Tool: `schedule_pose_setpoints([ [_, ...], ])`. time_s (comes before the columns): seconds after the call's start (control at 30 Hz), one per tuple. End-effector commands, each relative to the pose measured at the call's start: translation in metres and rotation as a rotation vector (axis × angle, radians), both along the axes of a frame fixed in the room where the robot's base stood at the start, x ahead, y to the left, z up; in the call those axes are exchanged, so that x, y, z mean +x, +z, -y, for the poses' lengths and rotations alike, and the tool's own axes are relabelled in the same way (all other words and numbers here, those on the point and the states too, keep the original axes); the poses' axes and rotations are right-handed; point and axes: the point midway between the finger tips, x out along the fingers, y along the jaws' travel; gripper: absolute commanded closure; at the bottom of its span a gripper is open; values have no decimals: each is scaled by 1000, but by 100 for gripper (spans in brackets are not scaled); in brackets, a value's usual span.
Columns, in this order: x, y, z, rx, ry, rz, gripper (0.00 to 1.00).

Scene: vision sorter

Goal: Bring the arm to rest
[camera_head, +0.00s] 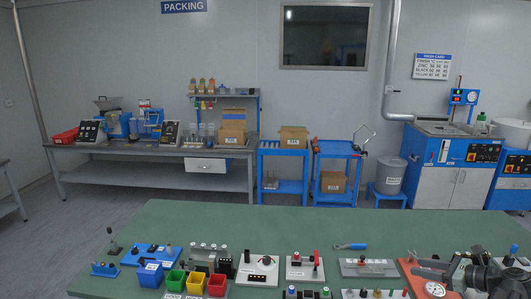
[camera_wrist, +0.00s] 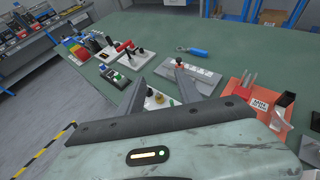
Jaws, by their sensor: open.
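My arm shows at the right edge of the head view, low over the green table (camera_head: 240,222). My gripper (camera_head: 420,267) points left there, above the table's right part. In the wrist view my gripper (camera_wrist: 160,78) has its two dark fingers spread apart with nothing held between them. Past the fingers lie a grey plate with a knob (camera_wrist: 200,80) and a white block with a black knob (camera_wrist: 140,57). Whether the fingertips touch anything below is hard to tell.
A blue-handled tool (camera_head: 350,246) lies on the table. Red, green and yellow bins (camera_head: 196,282) and several control blocks line its near side. An orange tray (camera_wrist: 262,98) is close to my gripper. The table's far left part is clear. Benches and blue carts (camera_head: 336,150) stand behind.

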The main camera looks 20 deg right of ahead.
Motion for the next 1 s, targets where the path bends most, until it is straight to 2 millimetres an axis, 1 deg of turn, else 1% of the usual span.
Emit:
schedule_pose_setpoints([
  [0.03,0,0,0,0,0,0,59],
  [0.1,14,0,-12,0,27,0,59],
  [0.27,41,1,-36,0,82,0,59],
  [0.37,60,1,-55,0,124,0,59],
  [0.47,83,2,-80,0,175,0,59],
  [0.57,107,2,-112,0,237,0,59],
  [0.67,133,1,-153,-4,311,-8,59],
  [0.77,160,-5,-212,-20,411,-34,59],
  [0.8,171,-9,-241,-33,462,-52,59],
  [0.87,185,-17,-291,-68,550,-80,59],
  [0.9,191,-24,-326,-106,616,-97,59],
  [0.97,196,-36,-378,-180,724,-117,59],
  [1.0,196,-45,-411,-242,802,-126,59],
])
